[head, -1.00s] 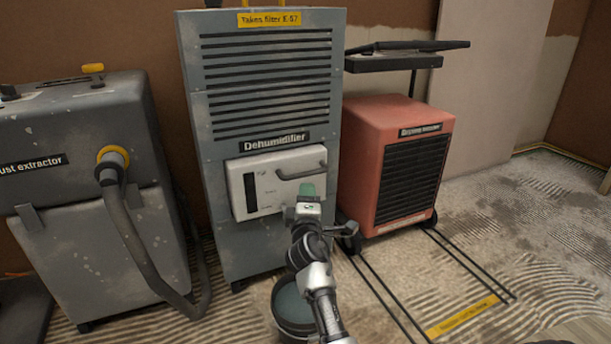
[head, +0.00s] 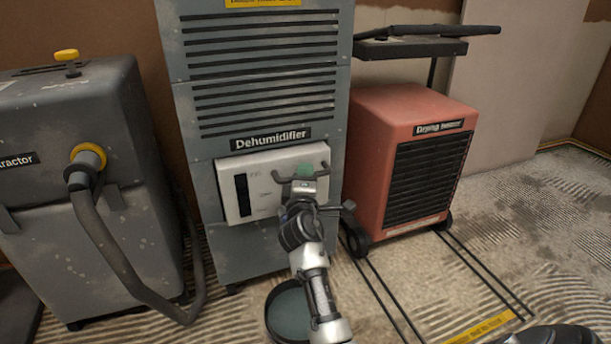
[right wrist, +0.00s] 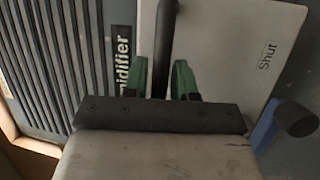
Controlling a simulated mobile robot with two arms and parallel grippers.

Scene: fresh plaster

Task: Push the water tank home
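The water tank (head: 252,189) is the white box low in the front of the grey dehumidifier (head: 190,140). It has a dark gauge strip and a dark bar handle (head: 322,171). Its face stands a little proud of the cabinet in the head view. My right gripper (head: 303,171) is at the handle. In the right wrist view its green fingertips (right wrist: 165,75) lie on either side of the handle bar (right wrist: 165,35). Whether they press on it is unclear. The tank's face (right wrist: 225,45) there carries the word "Shut". My left gripper does not show.
A grey dust extractor (head: 70,190) with a hose (head: 110,250) stands on the left. A red drying blower (head: 375,150) stands close on the right. A round dark bucket (head: 284,315) is on the floor below my right arm. Floor at the far right is clear.

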